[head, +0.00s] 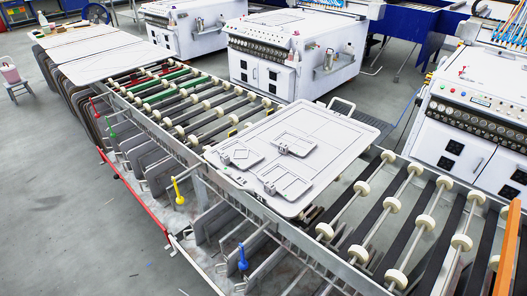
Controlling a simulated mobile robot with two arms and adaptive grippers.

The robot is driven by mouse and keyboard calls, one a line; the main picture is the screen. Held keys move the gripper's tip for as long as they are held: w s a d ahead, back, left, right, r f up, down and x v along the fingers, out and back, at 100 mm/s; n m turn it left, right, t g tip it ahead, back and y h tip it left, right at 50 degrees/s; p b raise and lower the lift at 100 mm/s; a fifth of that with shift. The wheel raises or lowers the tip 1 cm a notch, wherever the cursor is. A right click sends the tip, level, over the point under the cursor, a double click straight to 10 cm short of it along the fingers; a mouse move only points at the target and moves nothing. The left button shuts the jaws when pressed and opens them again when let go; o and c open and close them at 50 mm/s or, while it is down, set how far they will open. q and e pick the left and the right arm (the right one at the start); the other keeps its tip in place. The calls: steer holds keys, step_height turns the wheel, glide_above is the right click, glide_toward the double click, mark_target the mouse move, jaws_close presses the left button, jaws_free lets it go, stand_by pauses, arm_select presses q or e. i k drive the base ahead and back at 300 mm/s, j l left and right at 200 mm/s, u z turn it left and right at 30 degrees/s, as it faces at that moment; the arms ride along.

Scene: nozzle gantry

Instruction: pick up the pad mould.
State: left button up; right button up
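A large pale grey flat plate (335,150) with rounded corners and a loop handle at its far corner lies across the roller conveyor. On it sit three smaller square plates with small raised blocks. One is at the left with a diamond outline (243,156), one is towards the back (303,146), and one is at the front (291,187). I cannot tell from their looks which one is the pad mould. Neither of my grippers is in view.
The conveyor (455,210) has dark belts and cream rollers. Hanging plates and a yellow lever (178,190) and blue lever (242,258) line its near side. White machine cabinets (295,55) stand behind. An orange bar (508,250) rises at the right edge. The left floor is mostly clear.

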mark_target(240, 154)
steer(key=i+j+z, duration=0.15)
steer(key=j+z, duration=0.25)
steer(key=j, duration=0.2)
steer(key=j+z, duration=0.4)
steer(key=j, duration=0.25)
steer(key=i, duration=0.05)
